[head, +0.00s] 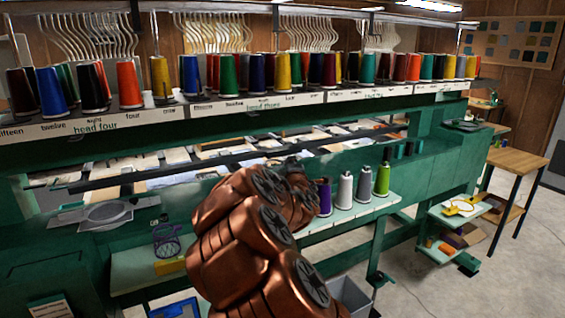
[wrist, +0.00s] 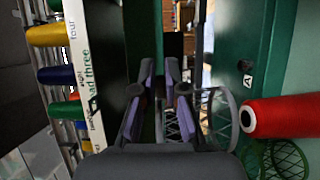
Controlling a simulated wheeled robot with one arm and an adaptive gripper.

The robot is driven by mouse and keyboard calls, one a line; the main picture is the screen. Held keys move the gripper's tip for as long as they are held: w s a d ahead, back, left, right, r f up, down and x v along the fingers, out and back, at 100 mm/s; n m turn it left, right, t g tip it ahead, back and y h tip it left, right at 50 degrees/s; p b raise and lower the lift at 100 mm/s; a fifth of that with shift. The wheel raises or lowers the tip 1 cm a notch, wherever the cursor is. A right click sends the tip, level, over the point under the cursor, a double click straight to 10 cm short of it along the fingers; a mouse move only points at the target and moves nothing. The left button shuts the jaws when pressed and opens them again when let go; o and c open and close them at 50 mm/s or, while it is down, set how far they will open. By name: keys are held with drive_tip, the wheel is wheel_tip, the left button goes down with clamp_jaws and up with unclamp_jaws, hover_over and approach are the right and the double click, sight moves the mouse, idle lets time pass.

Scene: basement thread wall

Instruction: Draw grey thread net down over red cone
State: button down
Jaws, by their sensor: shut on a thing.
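In the wrist view my gripper (wrist: 160,85) has its two dark purple-grey fingers closed on the grey thread net (wrist: 222,120). The net is an open mesh tube; part shows between the fingers and a rounded part sticks out to the right. The red cone (wrist: 283,115) lies at the right of the wrist view, its narrow end with a dark hole pointing left, towards the net. The net appears near that end and not around the cone; the exact gap cannot be told. In the head view my copper-coloured arm hides the gripper, the grey net and the red cone.
A green net (wrist: 285,160) is below the red cone in the wrist view. In the head view purple (head: 324,197), white (head: 345,190), grey (head: 365,184) and green (head: 382,179) cones stand on the pale shelf. A purple net (head: 166,241) stands left of my arm.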

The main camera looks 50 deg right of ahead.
drive_tip(key=shift+w+a+f+b, duration=0.1)
drive_tip(key=shift+f+b, duration=2.2)
drive_tip(key=shift+f, duration=1.5)
drive_tip(key=shift+a+f+b, duration=0.1)
drive_tip(key=shift+f+b, duration=2.2)
drive_tip(key=shift+f, duration=1.5)
drive_tip(key=shift+d, duration=0.1)
drive_tip(key=shift+f+b, duration=0.35)
drive_tip(key=shift+b, duration=0.2)
drive_tip(key=c, duration=1.1)
unclamp_jaws()
drive_tip(key=shift+c, duration=0.2)
